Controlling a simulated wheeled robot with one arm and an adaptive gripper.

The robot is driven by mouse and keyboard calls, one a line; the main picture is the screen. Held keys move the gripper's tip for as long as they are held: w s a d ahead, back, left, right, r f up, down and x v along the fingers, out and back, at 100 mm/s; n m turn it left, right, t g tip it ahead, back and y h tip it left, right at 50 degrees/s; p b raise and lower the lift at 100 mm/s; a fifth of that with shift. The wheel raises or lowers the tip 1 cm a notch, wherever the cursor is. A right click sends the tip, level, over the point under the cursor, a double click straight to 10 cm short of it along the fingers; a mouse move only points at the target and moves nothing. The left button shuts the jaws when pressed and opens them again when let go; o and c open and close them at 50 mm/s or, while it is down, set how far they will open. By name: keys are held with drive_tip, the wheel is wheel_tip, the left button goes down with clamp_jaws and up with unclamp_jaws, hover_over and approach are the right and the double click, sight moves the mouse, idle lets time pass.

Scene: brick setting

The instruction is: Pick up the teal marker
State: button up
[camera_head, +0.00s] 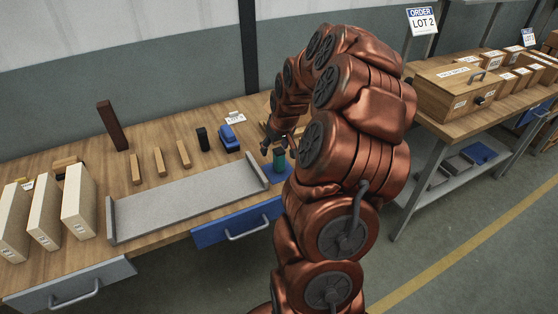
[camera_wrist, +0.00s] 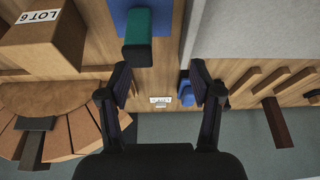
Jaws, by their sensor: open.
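The teal marker (camera_head: 279,162) stands upright on a blue mat (camera_head: 279,180) at the right end of the workbench, partly hidden by my gripper and arm. It also shows in the wrist view (camera_wrist: 149,24) as a short, thick teal piece with a darker end, against the blue mat (camera_wrist: 122,18). My gripper (camera_head: 278,150) is at the marker's upper end in the head view. In the wrist view my gripper (camera_wrist: 160,76) is open, with its two dark fingers spread and nothing between them. The marker lies beyond the fingertips, a little left of their middle.
A grey tray (camera_head: 180,197) lies left of the mat. Behind it are a blue stapler-like object (camera_head: 229,139), a black block (camera_head: 203,139) and several wooden strips. A LOT 6 box (camera_wrist: 42,38) is close by in the wrist view. A blue drawer (camera_head: 235,224) is below.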

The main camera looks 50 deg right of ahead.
sight(278, 155)
drive_tip(key=d, duration=0.2)
drive_tip(key=shift+s+d+f, duration=0.1)
drive_tip(key=shift+d+f, duration=0.25)
drive_tip(key=shift+f, duration=0.05)
drive_tip(key=shift+d+f, duration=0.1)
drive_tip(key=shift+f, duration=0.05)
drive_tip(key=shift+p+x, duration=1.95)
drive_tip(key=shift+x, duration=1.8)
clamp_jaws()
